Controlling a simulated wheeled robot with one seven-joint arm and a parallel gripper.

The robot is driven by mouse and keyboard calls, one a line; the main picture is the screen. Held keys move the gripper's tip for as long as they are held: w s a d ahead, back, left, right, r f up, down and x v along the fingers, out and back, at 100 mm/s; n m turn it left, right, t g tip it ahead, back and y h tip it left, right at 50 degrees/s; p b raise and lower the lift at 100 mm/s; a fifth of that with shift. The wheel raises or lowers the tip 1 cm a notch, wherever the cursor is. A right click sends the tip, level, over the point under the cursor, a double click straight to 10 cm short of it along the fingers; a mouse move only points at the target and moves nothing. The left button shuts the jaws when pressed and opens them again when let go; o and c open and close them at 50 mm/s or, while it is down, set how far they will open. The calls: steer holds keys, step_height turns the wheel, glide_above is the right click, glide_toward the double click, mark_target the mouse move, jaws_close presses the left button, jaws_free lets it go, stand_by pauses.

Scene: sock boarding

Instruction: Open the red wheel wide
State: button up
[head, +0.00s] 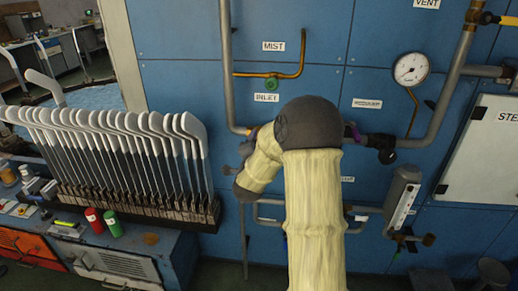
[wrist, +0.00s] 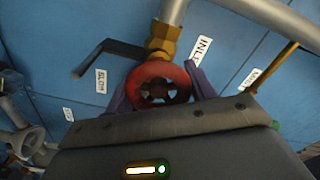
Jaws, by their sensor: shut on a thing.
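The red wheel (wrist: 160,84) shows in the wrist view, just below a brass fitting (wrist: 162,40) on a grey pipe. My gripper (wrist: 160,90) has one purple finger on each side of the wheel and is shut on it. In the head view my arm, in a pale cover with a dark joint, reaches to the wall panel below the INLET label (head: 266,98). It hides the red wheel there.
A green knob (head: 271,85) is above my arm, under a brass MIST pipe (head: 300,62). A gauge (head: 410,69) and pipes are on the right. A rack of grey sock boards (head: 150,150) stands left. A black lever (wrist: 105,52) sits beside the wheel.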

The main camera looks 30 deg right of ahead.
steer(key=n, duration=0.2)
steer(key=n+b, duration=0.1)
steer(key=n, duration=0.1)
steer(key=shift+a+f+n, duration=0.1)
steer(key=shift+a+n, duration=0.1)
steer(key=shift+n, duration=0.2)
steer(key=n, duration=0.3)
steer(key=shift+w+n+b, duration=0.1)
steer(key=shift+n+b, duration=0.2)
steer(key=shift+b, duration=0.05)
steer(key=n, duration=0.3)
steer(key=shift+a+n, duration=0.15)
steer(key=shift+n, duration=0.15)
steer(key=n+p, duration=0.3)
steer(key=n, duration=0.3)
steer(key=n+p, duration=0.3)
steer(key=n, duration=0.4)
steer(key=n+p, duration=0.3)
steer(key=n, duration=0.4)
steer(key=shift+f, duration=0.3)
steer(key=shift+n+p, duration=0.3)
steer(key=shift+n, duration=0.1)
